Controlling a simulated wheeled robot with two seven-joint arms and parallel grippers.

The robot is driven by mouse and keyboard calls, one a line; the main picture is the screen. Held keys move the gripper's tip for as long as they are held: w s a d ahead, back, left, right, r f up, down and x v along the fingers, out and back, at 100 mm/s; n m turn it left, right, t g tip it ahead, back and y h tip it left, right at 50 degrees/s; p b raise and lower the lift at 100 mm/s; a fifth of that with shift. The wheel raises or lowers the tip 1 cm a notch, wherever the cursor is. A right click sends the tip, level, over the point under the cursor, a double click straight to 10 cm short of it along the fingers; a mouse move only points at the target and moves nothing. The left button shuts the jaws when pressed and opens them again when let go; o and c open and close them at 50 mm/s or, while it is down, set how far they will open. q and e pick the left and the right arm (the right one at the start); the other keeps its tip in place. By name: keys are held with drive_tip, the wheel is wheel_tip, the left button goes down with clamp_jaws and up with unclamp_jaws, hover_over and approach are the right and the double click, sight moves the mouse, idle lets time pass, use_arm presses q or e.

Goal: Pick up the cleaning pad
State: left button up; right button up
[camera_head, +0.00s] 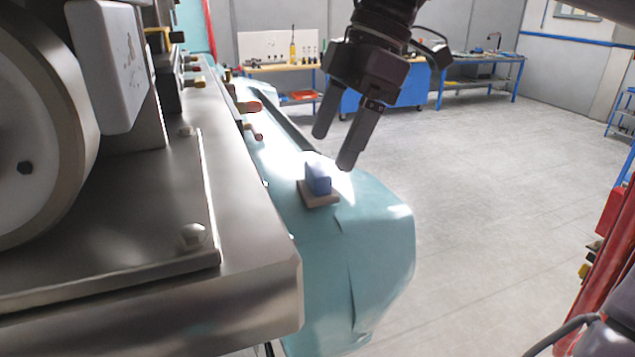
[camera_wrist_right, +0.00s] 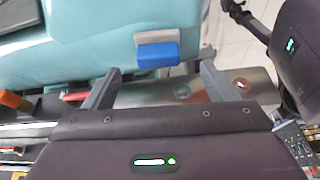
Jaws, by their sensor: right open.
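The cleaning pad (camera_head: 318,178) has a blue block on top and a flat grey-beige base. It rests on the teal surface (camera_head: 375,235) beside the metal machine. It also shows in the right wrist view, where the pad (camera_wrist_right: 157,54) lies between the lines of the two fingers. My right gripper (camera_head: 333,150) is open and empty, its fingers pointing down just above the pad and apart from it. In the right wrist view, the right gripper (camera_wrist_right: 160,70) has its fingers spread wider than the blue block. My left gripper is not seen.
A large metal machine (camera_head: 245,280) with a round wheel (camera_head: 40,130) fills the left, close to the pad. Red-tipped knobs (camera_head: 250,107) stick out behind the pad. The grey floor (camera_head: 480,230) to the right is open. Workbenches (camera_head: 485,62) stand at the back.

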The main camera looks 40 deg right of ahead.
sight(318, 168)
drive_tip(key=x, duration=0.5)
drive_tip(key=shift+w+a+f, duration=0.15)
drive_tip(key=shift+w+a, duration=0.05)
drive_tip(key=c, duration=1.1)
wheel_tip(318, 168, up, 7)
drive_tip(key=shift+f+p, duration=0.1)
drive_tip(key=shift+p, duration=0.35)
wheel_tip(318, 168, up, 3)
drive_tip(key=shift+a+r+p, duration=0.1)
drive_tip(key=shift+r+p, duration=0.05)
drive_tip(key=shift+p, duration=0.8)
